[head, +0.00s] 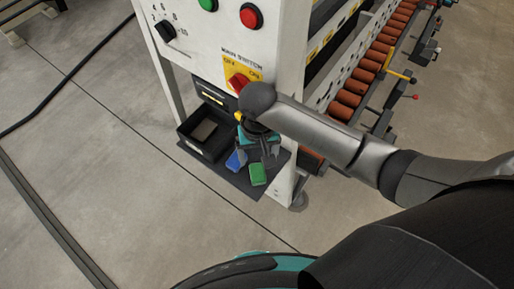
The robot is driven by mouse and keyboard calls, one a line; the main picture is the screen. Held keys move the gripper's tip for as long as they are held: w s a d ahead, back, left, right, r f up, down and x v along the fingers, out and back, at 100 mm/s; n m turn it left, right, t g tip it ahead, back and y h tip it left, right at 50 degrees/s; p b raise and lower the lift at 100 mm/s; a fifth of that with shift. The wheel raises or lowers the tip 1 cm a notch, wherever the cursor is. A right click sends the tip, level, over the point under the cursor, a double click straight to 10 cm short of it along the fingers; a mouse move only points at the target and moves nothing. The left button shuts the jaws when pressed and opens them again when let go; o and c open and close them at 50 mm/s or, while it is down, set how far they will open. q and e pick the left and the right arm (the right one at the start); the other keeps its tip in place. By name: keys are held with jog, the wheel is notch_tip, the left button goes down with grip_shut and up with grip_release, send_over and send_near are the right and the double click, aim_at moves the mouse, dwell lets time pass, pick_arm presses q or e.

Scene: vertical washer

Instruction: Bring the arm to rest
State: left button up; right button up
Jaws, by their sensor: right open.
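My right arm comes in from the right and reaches across to the front of the white washer cabinet (205,45). My right gripper (270,155) hangs at the arm's end, pointing down over the dark shelf at the cabinet's foot. Its fingers are small and partly hidden by the wrist, but it is open, with nothing seen between them. The red main switch (239,82) on its yellow plate is just above and left of the wrist. My left gripper is not in view.
On the dark shelf (236,180) are a black tray (205,133), a blue block (236,160) and a green block (258,174) close to the gripper. A black knob, green button and red button sit on the panel. A roller conveyor (350,95) runs behind. Floor at left is mostly clear.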

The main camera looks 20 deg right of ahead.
jog(key=s+a+r+n+t+y, duration=0.2)
jog(key=s+a, duration=0.1)
jog(key=s, duration=0.3)
jog(key=s+d+r+n+t+h, duration=0.1)
jog(key=s+d+r+t+h, duration=0.15)
jog(key=s+d, duration=0.6)
notch_tip(320, 180, down, 26)
jog(key=g+b, duration=0.2)
jog(key=b, duration=0.3)
jog(key=s+d+f+g+b, duration=0.1)
jog(key=s+d+f+b, duration=0.2)
jog(key=s+f, duration=1.2)
notch_tip(320, 180, down, 3)
jog(key=shift+d+r+n, duration=0.2)
jog(key=shift+n, duration=0.2)
jog(key=shift+g+y, duration=0.25)
